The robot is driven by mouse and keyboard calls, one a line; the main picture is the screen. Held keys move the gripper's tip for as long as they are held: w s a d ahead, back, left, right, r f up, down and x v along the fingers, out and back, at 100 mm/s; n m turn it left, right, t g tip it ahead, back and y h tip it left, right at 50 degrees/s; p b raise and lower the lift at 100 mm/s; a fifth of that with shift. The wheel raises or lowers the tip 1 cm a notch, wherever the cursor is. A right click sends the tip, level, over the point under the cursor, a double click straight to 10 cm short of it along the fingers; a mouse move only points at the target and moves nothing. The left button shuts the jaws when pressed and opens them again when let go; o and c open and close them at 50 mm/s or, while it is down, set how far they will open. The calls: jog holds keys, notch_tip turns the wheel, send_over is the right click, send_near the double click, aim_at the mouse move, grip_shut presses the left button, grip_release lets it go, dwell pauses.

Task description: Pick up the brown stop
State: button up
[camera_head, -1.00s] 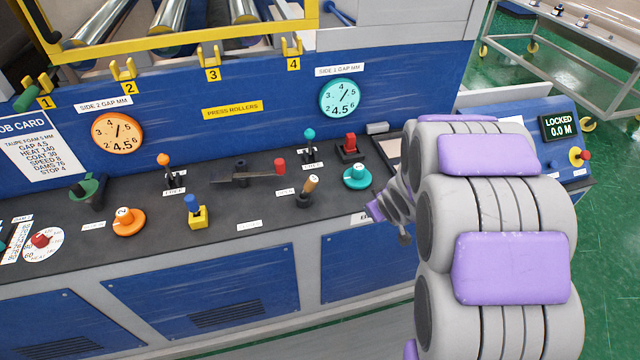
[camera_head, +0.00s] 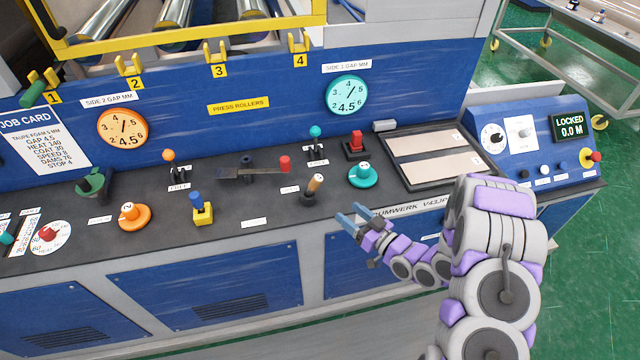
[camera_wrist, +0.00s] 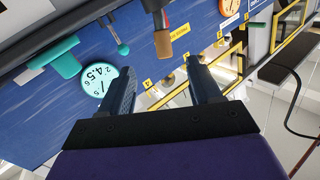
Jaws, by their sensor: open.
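A short stub with a tan-brown grip (camera_head: 316,183) stands tilted in a dark base on the black console top. It is the only brown-topped piece I can make out there. My gripper (camera_head: 350,212) is open and empty at the console's front edge, to the right of and nearer than the stub, apart from it. In the wrist view, the two dark fingers of my gripper (camera_wrist: 160,65) are spread. A tan-brown grip (camera_wrist: 163,43) shows beyond the gap between them.
A teal knob (camera_head: 363,175) sits right of the stub. A blue handle in a yellow base (camera_head: 202,212) is further left. Numbered yellow hooks (camera_head: 216,58) line the machine.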

aim_at(313, 187)
jog(key=b+x, duration=0.1)
jog(key=x, duration=1)
jog(key=shift+a, duration=0.2)
jog(key=shift+b+x, duration=0.8)
jog(key=shift+x, duration=2.35)
jog(key=shift+r, duration=0.1)
grip_shut()
